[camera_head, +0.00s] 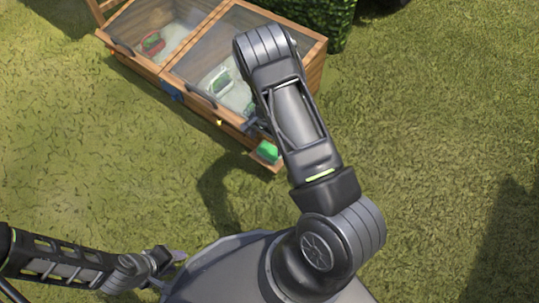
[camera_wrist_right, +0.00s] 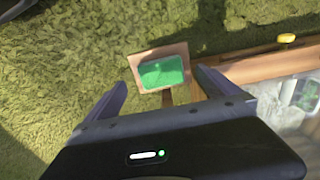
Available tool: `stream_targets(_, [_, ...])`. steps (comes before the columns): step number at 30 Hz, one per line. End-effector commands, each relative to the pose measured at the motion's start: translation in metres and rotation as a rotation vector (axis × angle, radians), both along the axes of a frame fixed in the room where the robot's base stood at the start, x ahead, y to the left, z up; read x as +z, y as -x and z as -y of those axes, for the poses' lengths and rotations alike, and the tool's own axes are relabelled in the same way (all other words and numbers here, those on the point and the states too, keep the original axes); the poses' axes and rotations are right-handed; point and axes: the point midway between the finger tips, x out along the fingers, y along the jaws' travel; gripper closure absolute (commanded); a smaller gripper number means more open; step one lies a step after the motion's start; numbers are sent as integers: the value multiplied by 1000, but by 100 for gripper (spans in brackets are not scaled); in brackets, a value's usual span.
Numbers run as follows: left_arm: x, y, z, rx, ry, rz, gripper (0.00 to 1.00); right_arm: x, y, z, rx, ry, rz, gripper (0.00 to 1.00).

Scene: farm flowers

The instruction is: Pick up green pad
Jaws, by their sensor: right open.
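The green pad (camera_head: 267,150) sits on a small wooden holder at the front right corner of the wooden box. In the right wrist view the green pad (camera_wrist_right: 162,73) lies inside a square wooden rim, just beyond and between my fingertips. My right gripper (camera_wrist_right: 162,84) is open and empty, with its two dark fingers apart. In the head view it is mostly hidden behind my forearm, close to the box's front edge. My left gripper (camera_head: 172,262) is low at the left, far from the pad; its jaws are too small to judge.
The wooden box (camera_head: 137,66) has clear lids with dark handles and holds a red-rimmed item (camera_head: 152,43) and a green-and-white item (camera_head: 218,82). A small yellow thing (camera_wrist_right: 287,38) is on its front edge. A hedge stands behind. Open grass lies in front and right.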

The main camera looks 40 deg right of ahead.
Motion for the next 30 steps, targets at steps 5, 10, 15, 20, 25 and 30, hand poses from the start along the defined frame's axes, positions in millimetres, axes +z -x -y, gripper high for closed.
stream_targets(5, [-3, 0, 0, 0, 0, 0, 64, -5, 1, 0, 1, 0, -1, 0])
stream_targets(10, [-12, -1, 0, 1, -1, 4, 64, -24, 0, 0, 3, 0, -1, 0])
stream_targets(15, [-11, -2, 0, 2, -1, 5, 64, -26, 0, 0, 3, 0, 0, 0])
stream_targets(20, [-12, -2, 0, 2, -1, 5, 64, -27, 0, 0, 3, 0, 0, 0])
stream_targets(25, [-22, -3, 1, 3, -1, 7, 64, -42, 1, 1, 2, -1, -1, 0])
stream_targets(30, [-39, -5, 1, 6, -3, 14, 64, -68, 1, 2, 2, 0, -1, 0])
